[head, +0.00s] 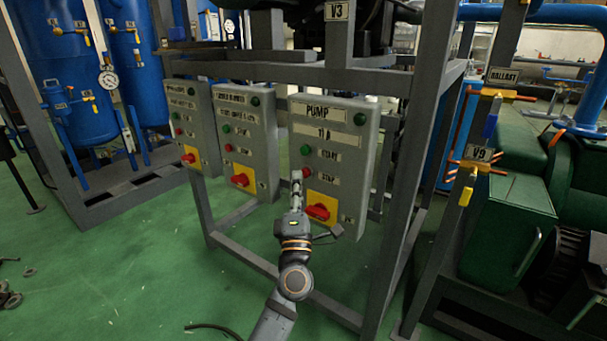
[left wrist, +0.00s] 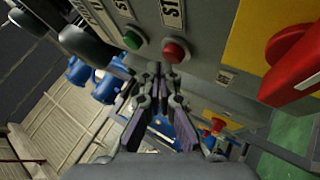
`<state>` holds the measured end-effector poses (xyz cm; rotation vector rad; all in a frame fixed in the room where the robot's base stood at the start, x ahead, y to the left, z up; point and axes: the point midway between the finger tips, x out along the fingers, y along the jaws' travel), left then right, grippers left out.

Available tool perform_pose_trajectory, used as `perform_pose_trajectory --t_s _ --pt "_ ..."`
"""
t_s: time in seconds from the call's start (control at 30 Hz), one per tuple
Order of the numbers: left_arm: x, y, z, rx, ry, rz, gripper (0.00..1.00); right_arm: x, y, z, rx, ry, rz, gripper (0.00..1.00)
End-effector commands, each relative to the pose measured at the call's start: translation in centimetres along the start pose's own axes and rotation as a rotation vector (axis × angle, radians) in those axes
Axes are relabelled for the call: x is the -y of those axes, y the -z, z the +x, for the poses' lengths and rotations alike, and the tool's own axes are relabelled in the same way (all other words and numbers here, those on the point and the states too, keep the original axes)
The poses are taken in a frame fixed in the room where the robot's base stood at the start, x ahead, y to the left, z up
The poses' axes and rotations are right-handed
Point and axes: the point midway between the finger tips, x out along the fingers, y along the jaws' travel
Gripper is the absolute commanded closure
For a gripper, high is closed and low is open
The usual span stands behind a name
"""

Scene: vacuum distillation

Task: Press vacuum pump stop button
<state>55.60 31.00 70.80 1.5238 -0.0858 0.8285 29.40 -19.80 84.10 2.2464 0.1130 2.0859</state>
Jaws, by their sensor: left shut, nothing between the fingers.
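The grey pump control box (head: 338,130) hangs on a metal frame and is labelled PUMP. Its green start button (head: 306,149) is above its red stop button (head: 306,172). A large red rotary switch (head: 318,211) on a yellow plate is below them. My left gripper (head: 297,176) is shut and empty, its tips close to the stop button. In the left wrist view the red stop button (left wrist: 175,52) is just beyond the fingertips (left wrist: 161,70), and the green button (left wrist: 132,39) is to its left. I cannot tell whether the tips touch the button. My right gripper is not in view.
Two similar control boxes, a middle one (head: 246,135) and a left one (head: 192,125), hang beside the pump box. A grey frame post (head: 412,180) stands to the right, with green machinery (head: 508,220) beyond. The green floor (head: 120,270) at the front left is mostly clear.

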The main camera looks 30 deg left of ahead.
Motion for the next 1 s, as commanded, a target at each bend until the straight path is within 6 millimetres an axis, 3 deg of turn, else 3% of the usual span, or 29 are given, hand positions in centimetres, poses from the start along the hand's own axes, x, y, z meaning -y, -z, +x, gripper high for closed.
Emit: perform_pose_trajectory --t_s 1.0 --pt "0.43 -0.43 0.59 0.000 0.000 -0.001 1.00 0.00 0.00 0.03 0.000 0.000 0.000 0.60"
